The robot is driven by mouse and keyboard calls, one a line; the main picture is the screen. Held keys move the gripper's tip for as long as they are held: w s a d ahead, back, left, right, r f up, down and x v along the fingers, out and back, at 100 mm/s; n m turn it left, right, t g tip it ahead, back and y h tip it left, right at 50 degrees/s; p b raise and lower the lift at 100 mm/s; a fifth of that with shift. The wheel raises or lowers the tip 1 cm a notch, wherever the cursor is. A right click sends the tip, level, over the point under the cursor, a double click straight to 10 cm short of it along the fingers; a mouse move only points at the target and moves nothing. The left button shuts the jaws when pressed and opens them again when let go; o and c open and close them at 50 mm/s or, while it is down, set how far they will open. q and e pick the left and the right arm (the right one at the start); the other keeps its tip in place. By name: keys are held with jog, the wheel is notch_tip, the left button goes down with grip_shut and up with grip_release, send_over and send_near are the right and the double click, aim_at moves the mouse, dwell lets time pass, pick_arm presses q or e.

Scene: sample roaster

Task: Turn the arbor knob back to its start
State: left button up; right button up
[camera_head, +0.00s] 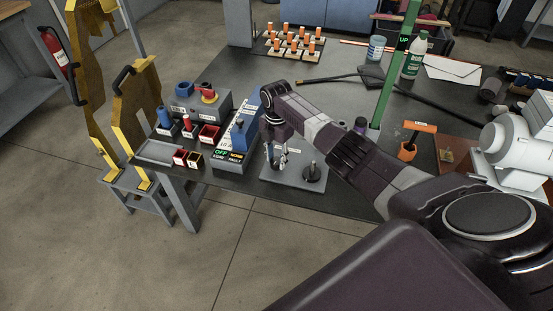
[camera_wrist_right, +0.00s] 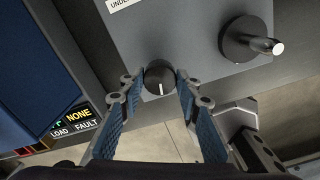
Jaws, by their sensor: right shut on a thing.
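The arbor knob (camera_wrist_right: 159,76) is a small round black knob with a white pointer line. It sits near the edge of a grey plate (camera_wrist_right: 190,45), and its line points toward the bottom of the right wrist view. My right gripper (camera_wrist_right: 161,84) has its blue-padded fingers shut on the knob from both sides. In the head view the right gripper (camera_head: 276,158) reaches down at the grey plate (camera_head: 292,183) on the bench and hides the knob. My left gripper is in neither view.
A black post on a round base (camera_head: 312,172) stands beside the knob; it also shows in the wrist view (camera_wrist_right: 250,40). A blue sloped box (camera_head: 236,130) with a lit display stands close on the left. A green post (camera_head: 394,75) rises behind my right arm.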

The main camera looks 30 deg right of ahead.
aim_at(276, 160)
jog(key=shift+n, duration=1.1)
jog(key=o, duration=1.2)
jog(key=shift+c, duration=0.2)
notch_tip(276, 160, up, 12)
